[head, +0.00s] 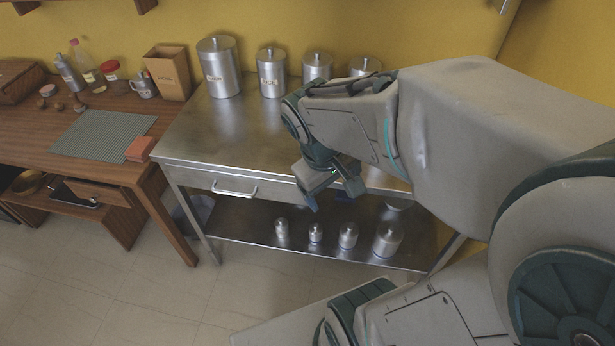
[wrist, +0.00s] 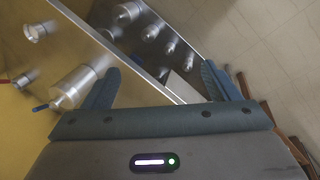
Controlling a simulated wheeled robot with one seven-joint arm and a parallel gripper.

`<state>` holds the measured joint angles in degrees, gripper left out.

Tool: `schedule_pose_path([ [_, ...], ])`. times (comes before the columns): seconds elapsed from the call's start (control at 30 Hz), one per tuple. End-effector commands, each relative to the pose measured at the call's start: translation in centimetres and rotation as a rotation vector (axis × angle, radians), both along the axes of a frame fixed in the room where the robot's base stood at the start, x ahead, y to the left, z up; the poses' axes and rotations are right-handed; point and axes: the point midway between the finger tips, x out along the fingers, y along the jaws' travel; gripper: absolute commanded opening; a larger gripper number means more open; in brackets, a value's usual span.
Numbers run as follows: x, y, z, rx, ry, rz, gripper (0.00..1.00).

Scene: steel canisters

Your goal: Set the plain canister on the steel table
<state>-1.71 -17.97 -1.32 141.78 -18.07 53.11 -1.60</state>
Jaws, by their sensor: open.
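The steel table (head: 232,130) stands against the yellow wall. On its top, along the back, are a tall labelled canister (head: 222,72), a smaller labelled canister (head: 271,76), a third canister (head: 318,66) and a fourth (head: 365,65), the last two partly hidden by my arm. I cannot make out which canister is plain. My gripper (head: 335,198) is open and empty, pointing down at the table's front edge. In the wrist view its fingers (wrist: 160,68) are spread, with the table edge between them and a lidded canister (wrist: 75,88) beyond the left finger.
Several small steel containers (head: 348,236) stand in a row on the table's lower shelf (head: 250,228). A drawer handle (head: 234,190) juts from the table front. At left, a wooden table (head: 30,140) holds a mat (head: 103,136), bottles and a wooden box (head: 168,73). The table top's left front is clear.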

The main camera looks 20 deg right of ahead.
Motion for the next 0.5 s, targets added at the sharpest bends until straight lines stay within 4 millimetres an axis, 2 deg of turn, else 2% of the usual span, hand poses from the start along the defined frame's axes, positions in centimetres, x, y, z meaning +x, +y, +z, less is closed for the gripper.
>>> schedule_pose_path([
  [0.1, -0.6, 2.6, 1.5, 0.141, -0.112, -0.112, 0.82],
  [0.2, -0.9, 4.1, 2.3, 0.223, -0.165, -0.170, 0.82],
  [0.5, -1.0, 5.0, 2.8, 0.278, -0.196, -0.211, 0.82],
])
